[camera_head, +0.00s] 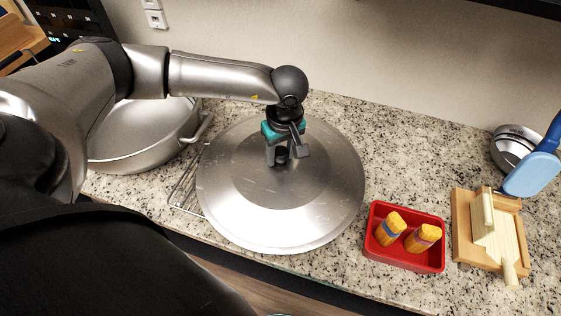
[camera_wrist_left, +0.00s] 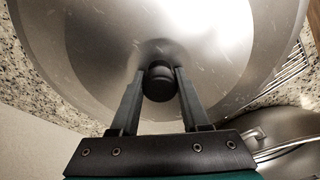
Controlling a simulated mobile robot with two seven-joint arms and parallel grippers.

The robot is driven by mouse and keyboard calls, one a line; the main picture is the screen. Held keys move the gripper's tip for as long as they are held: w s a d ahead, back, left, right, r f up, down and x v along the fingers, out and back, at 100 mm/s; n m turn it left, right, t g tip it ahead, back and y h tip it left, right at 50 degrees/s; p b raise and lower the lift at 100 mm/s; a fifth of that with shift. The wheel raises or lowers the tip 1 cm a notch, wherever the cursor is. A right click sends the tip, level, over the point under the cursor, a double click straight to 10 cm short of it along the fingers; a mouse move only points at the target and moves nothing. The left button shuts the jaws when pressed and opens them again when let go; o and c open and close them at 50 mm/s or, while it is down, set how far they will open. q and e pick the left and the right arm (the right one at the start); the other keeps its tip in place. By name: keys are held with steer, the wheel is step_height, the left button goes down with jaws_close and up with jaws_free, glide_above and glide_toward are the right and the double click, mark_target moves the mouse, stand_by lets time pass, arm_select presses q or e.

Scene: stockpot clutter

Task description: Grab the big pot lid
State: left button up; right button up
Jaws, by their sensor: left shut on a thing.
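The big pot lid (camera_head: 310,205) is a wide, round, brushed-metal disc with a dark knob at its centre. It is over the granite counter, and its near edge reaches the counter's front edge. My left gripper (camera_head: 283,158) comes down from above onto the knob. In the left wrist view its two fingers (camera_wrist_left: 160,88) stand on either side of the dark knob (camera_wrist_left: 158,82), shut on it. The lid's surface (camera_wrist_left: 215,40) fills most of that view. I cannot tell whether the lid touches the counter. My right gripper is not in view.
A large metal pot (camera_head: 145,135) stands left of the lid, under my arm. A wire rack (camera_head: 185,192) lies partly under the lid. A red tray (camera_head: 404,258) with two yellow-orange items, a wooden tray (camera_head: 465,252), metal bowls (camera_head: 512,150) and a blue spatula (camera_head: 533,172) are at right.

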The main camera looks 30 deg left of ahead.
arm_select(q)
jaws_close()
steer(key=shift+w+r, duration=0.1)
stand_by(0.6)
